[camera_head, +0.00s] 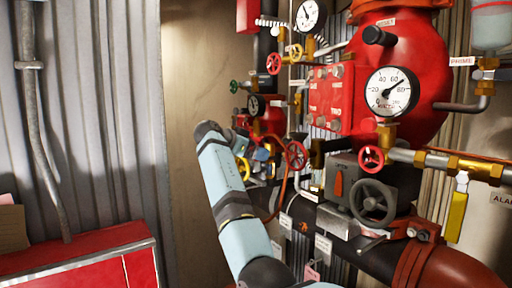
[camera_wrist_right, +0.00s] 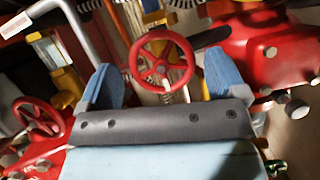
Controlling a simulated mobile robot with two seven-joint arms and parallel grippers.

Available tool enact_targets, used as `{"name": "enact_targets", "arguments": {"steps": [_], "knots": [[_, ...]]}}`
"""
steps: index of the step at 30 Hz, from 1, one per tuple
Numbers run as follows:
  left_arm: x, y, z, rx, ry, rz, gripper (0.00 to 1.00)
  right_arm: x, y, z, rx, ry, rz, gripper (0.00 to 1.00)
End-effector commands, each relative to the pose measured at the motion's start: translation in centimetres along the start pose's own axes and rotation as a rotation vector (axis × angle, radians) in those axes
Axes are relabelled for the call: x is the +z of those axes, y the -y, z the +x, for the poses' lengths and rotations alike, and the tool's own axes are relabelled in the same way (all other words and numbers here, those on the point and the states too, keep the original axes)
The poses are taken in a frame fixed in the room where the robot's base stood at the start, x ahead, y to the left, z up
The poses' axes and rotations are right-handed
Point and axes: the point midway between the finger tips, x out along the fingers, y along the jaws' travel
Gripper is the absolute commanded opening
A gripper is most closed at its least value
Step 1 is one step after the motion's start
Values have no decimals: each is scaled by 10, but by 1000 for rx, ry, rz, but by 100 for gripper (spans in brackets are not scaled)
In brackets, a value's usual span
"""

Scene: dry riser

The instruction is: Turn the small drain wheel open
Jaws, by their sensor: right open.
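Several small valve wheels show, and I cannot tell by label which one is the drain wheel. In the right wrist view a red spoked wheel (camera_wrist_right: 163,62) stands just beyond and between the blue fingers of my right gripper (camera_wrist_right: 164,82). The fingers are apart, with no clear contact on the wheel. In the head view my right arm reaches in from the bottom, and its gripper is mostly hidden among the pipework. My left gripper is not in view.
A large red valve body (camera_head: 420,50) with a pressure gauge (camera_head: 391,92) stands at right. A larger grey handwheel (camera_head: 374,202) sits below it. Another red wheel (camera_wrist_right: 40,118) is left of the fingers. A red cabinet (camera_head: 80,262) stands at lower left.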

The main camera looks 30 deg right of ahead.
Motion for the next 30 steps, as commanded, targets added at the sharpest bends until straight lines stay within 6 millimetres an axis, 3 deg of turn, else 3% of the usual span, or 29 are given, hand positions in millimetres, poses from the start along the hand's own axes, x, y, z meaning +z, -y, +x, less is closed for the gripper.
{"name": "enact_targets", "arguments": {"steps": [4, 12, 13, 19, 30], "knots": [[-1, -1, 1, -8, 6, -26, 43, -1, 0, 11, 0, 0, 0, 90], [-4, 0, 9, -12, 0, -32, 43, 0, 0, 13, 0, 0, 1, 90], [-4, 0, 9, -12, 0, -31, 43, 0, 0, 13, 0, 0, 1, 88], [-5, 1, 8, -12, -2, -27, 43, 0, 0, 13, 0, 0, 0, 42], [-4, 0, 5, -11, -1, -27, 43, 0, 0, 13, 17, -1, -43, 41]]}}
